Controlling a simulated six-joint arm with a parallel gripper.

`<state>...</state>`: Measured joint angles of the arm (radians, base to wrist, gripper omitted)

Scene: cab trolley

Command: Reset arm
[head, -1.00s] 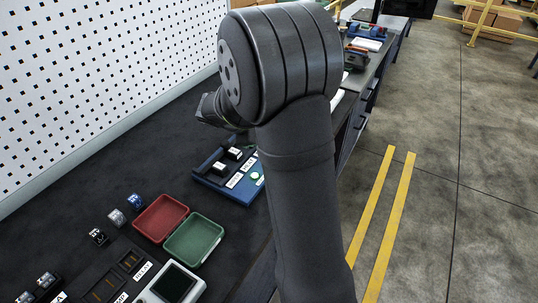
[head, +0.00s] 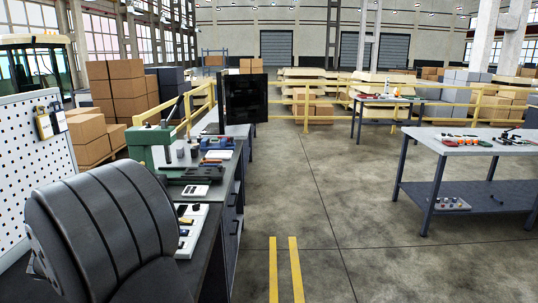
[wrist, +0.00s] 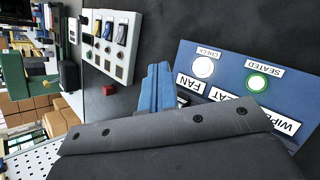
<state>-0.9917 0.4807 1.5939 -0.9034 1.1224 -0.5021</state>
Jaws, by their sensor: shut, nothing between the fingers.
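My gripper (wrist: 157,88) shows in the wrist view as blue fingers closed together, with nothing between them. Its dark grey housing fills the bottom of that view. The fingertips are over the dark bench top, just left of a blue panel (wrist: 222,62) in the picture. The panel has a white button marked CHECK, a green button marked SEATED, and labels including FAN; the housing hides part of it. I cannot tell whether the fingers touch it. In the head view my arm (head: 105,235) fills the lower left, and the gripper is out of sight.
A white switch box (wrist: 108,42) and a small red block (wrist: 108,89) are near the fingers. In the head view, a green machine (head: 150,140) stands farther along the bench, the pegboard (head: 38,150) is at left, and open floor (head: 345,210) lies right.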

